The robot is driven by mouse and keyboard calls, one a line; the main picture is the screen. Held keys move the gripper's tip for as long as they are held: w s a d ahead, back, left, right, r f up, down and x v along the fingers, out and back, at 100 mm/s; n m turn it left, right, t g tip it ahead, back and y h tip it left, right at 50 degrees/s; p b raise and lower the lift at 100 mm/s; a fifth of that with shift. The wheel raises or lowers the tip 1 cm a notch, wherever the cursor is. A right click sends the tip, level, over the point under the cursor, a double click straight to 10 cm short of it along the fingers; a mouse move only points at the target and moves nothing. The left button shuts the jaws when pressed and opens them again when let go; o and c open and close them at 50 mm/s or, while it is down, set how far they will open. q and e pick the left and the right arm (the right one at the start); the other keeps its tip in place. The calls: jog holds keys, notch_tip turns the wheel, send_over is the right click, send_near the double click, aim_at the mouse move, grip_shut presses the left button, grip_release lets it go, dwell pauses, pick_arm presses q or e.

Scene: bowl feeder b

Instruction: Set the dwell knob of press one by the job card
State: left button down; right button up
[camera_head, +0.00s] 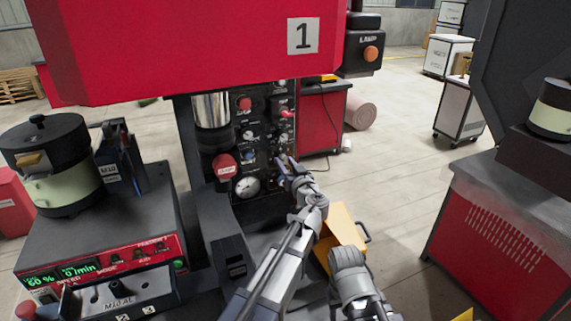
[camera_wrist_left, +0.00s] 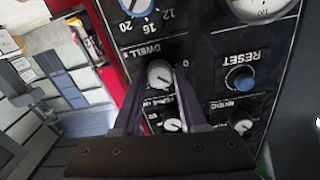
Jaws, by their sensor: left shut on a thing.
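Press one has a red head (camera_head: 200,50) with a number 1 plate, and a black control panel (camera_head: 267,133) below it. My left gripper (camera_head: 284,160) reaches this panel. In the left wrist view, the dwell knob (camera_wrist_left: 159,72), round with a pale pointer, sits under the word DWELL. The fingertips of my left gripper (camera_wrist_left: 160,78) are shut on its two sides. In the head view the gripper covers this knob. I cannot make out a job card.
A blue reset button (camera_wrist_left: 241,79) and more small knobs (camera_wrist_left: 172,125) are close to the fingers. A gauge (camera_head: 247,187) and a red button (camera_head: 224,167) are left of my gripper. A yellow box (camera_head: 341,236) stands right of my arm.

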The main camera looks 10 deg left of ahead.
dwell(0.3)
pick_arm(q)
jog(key=m, duration=0.4)
jog(key=shift+m, duration=0.4)
jog(key=m, duration=0.4)
jog(key=shift+d+m, duration=0.1)
jog(key=shift+m, duration=0.2)
jog(key=m, duration=0.4)
jog(key=shift+p, duration=0.3)
jog(key=shift+m+g, duration=0.3)
jog(key=shift+m, duration=1.7)
jog(key=shift+c, duration=2.2)
grip_release()
